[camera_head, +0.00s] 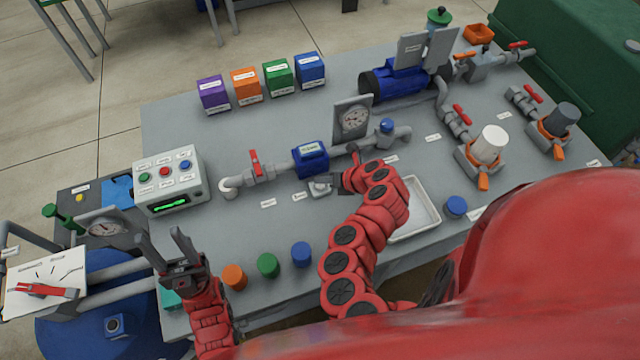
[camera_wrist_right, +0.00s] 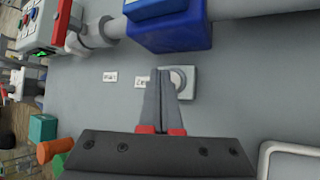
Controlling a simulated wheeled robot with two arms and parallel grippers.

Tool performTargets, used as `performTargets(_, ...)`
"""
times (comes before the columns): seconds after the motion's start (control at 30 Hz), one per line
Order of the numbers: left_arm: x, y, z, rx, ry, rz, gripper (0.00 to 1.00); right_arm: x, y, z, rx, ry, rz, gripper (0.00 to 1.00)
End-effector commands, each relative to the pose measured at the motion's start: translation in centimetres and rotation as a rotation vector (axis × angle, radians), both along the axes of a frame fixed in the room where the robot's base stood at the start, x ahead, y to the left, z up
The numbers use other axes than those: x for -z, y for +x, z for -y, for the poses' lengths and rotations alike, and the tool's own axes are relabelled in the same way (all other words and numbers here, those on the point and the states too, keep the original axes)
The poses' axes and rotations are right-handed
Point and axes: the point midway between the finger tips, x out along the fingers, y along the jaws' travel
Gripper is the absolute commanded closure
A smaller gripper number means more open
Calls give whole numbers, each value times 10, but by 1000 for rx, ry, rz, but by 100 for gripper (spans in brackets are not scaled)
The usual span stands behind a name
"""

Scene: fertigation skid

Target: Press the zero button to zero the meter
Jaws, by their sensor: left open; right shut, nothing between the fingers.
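The blue meter (camera_head: 310,158) sits on the grey pipe; its blue body also shows at the top of the right wrist view (camera_wrist_right: 172,28). Just in front of it on the table is a small pale square base with a round button (camera_head: 320,187), which I take as the zero button. In the right wrist view this button (camera_wrist_right: 180,80) is partly hidden behind my fingers. My right gripper (camera_head: 335,182) is shut and empty, its tips over the button's edge; I cannot tell whether they touch it. My left gripper (camera_head: 165,245) is open and empty at the table's left edge.
A control box (camera_head: 170,182) with coloured buttons and a green display stands left. A pressure gauge (camera_head: 352,120) stands behind the pipe. A white tray (camera_head: 428,222) lies right of my right forearm. Orange, green and blue caps (camera_head: 268,265) line the front edge.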

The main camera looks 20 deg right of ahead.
Motion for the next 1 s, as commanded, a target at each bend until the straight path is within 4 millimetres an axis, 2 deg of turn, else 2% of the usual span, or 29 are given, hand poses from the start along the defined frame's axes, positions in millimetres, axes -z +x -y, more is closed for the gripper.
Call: performTargets(1.0,7,0,0,0,0,0,50,9,0,0,0,0,0,100)
